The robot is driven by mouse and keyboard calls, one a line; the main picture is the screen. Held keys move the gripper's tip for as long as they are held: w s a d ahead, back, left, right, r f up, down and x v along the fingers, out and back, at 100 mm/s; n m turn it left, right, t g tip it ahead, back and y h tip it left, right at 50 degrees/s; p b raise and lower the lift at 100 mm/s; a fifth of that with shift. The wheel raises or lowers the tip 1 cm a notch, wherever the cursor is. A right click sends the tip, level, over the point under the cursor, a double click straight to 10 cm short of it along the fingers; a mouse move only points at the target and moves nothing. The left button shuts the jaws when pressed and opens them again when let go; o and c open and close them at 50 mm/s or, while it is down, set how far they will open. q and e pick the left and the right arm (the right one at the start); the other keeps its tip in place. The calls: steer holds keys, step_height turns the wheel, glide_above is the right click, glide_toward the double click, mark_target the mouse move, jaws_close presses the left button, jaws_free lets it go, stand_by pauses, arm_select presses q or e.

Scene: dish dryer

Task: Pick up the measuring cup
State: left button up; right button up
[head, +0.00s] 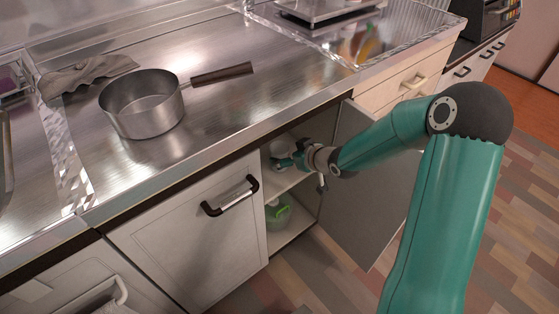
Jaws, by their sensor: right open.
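My right gripper (285,162) reaches into the open cabinet under the counter, at the level of its upper shelf. It is open; its fingertips are small and partly hidden by the cabinet front. A greenish, see-through container (278,212) stands in the lower part of the cabinet, below the gripper and apart from it. It may be the measuring cup, but I cannot tell for sure. I see no object between the fingers. My left gripper is not in view.
The open cabinet door (355,215) stands beside my right forearm. A metal saucepan (145,108) and a grey cloth (85,75) lie on the steel counter (260,105). A closed drawer-front with a dark handle (230,197) is left of the opening.

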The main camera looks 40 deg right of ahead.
mark_target(274, 150)
steer(key=x, duration=0.1)
steer(key=b+x, duration=0.1)
steer(key=x, duration=0.3)
steer(key=shift+w+d+b, duration=0.2)
steer(key=shift+d+b, duration=0.1)
steer(key=shift+b, duration=0.05)
steer(key=shift+r, duration=0.1)
steer(key=c, duration=1.3)
